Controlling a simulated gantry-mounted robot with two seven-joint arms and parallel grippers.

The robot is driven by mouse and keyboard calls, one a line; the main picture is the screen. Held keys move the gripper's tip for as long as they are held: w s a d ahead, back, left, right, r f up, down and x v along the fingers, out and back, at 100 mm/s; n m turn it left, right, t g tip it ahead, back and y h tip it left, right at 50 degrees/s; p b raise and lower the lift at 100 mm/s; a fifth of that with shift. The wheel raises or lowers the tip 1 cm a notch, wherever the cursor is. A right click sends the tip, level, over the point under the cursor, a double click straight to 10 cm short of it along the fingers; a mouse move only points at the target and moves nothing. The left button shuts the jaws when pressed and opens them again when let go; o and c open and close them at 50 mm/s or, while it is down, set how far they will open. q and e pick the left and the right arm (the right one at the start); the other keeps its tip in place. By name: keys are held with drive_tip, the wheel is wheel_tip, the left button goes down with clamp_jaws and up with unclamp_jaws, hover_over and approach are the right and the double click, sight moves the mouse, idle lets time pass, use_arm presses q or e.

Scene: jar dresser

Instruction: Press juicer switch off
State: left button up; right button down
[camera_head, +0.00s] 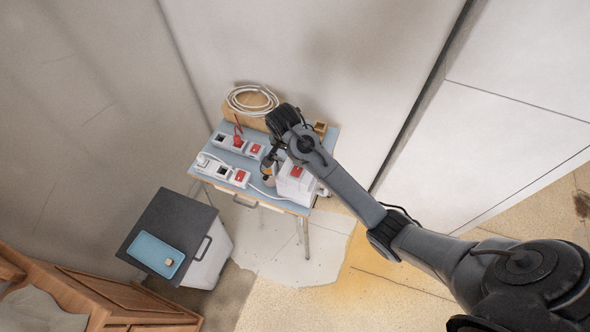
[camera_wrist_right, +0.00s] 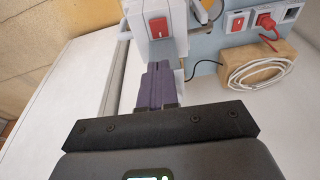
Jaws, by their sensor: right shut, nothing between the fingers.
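A white box-shaped appliance, which looks like the juicer (camera_head: 290,190), stands at the front right of a small blue table. Its red switch (camera_head: 296,172) faces up in the head view. In the wrist view the red switch (camera_wrist_right: 158,28) sits on the white body (camera_wrist_right: 138,12). My right gripper (camera_wrist_right: 158,66) is shut and empty, its purple-grey fingertips just below the switch in that view. I cannot tell whether they touch the white body. In the head view my right gripper (camera_head: 269,172) is beside the appliance, partly hidden by my arm. My left gripper is not in view.
White socket strips with red switches (camera_head: 222,173) and a red plug (camera_head: 237,140) lie on the blue table (camera_head: 215,186) to the left. A coiled white cable (camera_head: 251,100) rests on a wooden block behind. A dark-lidded bin (camera_head: 160,215) stands at front left.

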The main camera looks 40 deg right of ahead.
drive_tip(key=shift+f, duration=0.1)
drive_tip(key=p, duration=0.2)
approach(295, 173)
drive_tip(key=x, duration=0.5)
drive_tip(key=shift+d+f, duration=0.1)
drive_tip(key=shift+d, duration=0.2)
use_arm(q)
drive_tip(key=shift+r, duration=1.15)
use_arm(e)
drive_tip(key=shift+f, duration=0.45)
drive_tip(key=shift+a, duration=0.1)
